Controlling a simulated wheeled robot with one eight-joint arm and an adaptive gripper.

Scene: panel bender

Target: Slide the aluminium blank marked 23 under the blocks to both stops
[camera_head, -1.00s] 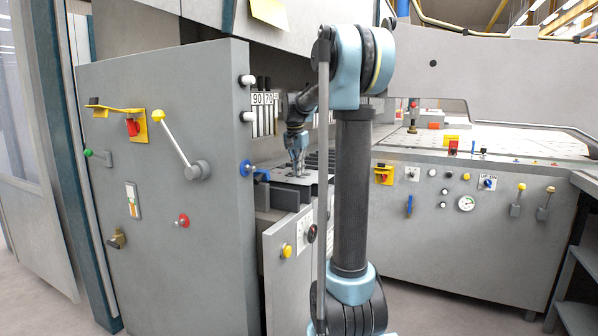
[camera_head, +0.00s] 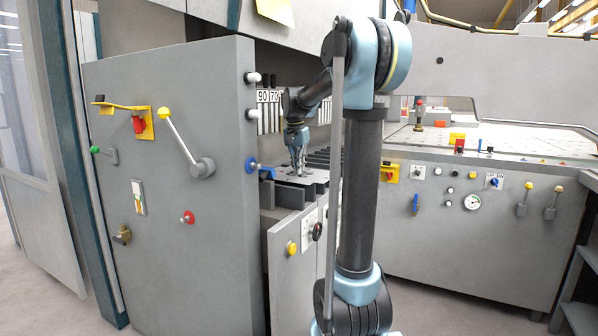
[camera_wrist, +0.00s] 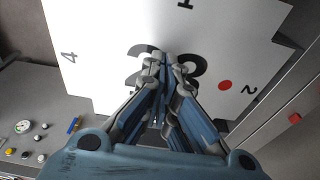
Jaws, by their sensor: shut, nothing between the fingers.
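The aluminium blank (camera_wrist: 105,25) is a pale notched sheet filling much of the wrist view, with edge marks 4, 1 and 2, a red dot and a large dark number in its middle. My gripper partly covers that number. In the head view the blank (camera_head: 312,178) lies flat on the machine bed, mostly hidden by my gripper and arm. My gripper (camera_wrist: 165,60) is shut and empty, its tips over or on the blank's middle; contact is not clear. The head view shows my gripper (camera_head: 299,172) pointing down. Labelled blocks (camera_head: 270,112) hang behind it. I cannot make out the stops.
A tall grey side panel (camera_head: 170,200) with levers stands left of the bed. A grey control cabinet (camera_head: 470,225) stands at the right. Open floor shows at lower left.

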